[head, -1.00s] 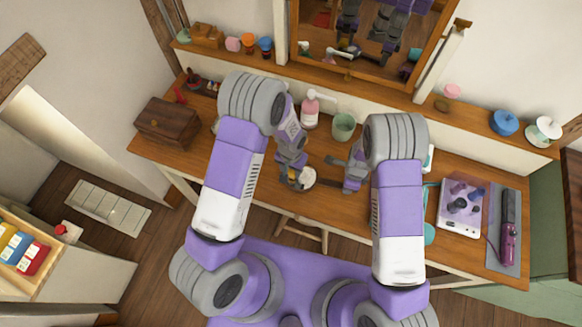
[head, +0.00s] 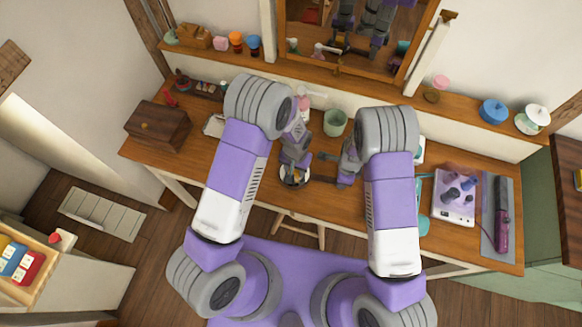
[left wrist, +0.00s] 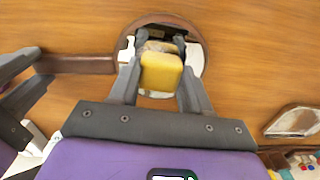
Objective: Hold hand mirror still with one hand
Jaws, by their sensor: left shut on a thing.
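The hand mirror (left wrist: 190,62) is round with a brown rim and lies on the wooden desk, its dark handle (left wrist: 75,64) reaching left in the left wrist view. In the head view the mirror (head: 284,180) shows partly behind my left gripper (head: 295,172). My left gripper (left wrist: 160,75) is shut on a yellow sponge-like block (left wrist: 161,72) over the glass; I cannot tell whether the block touches it. My right gripper (head: 328,168) has its fingers apart near the handle's end; the left wrist view shows these fingers on either side of it.
A green cup (head: 335,122) and a pink bottle (head: 303,105) stand behind the grippers. A wooden box (head: 158,125) is at the desk's left, a white palette-like case (head: 455,196) at its right. A framed wall mirror (head: 350,62) rises behind.

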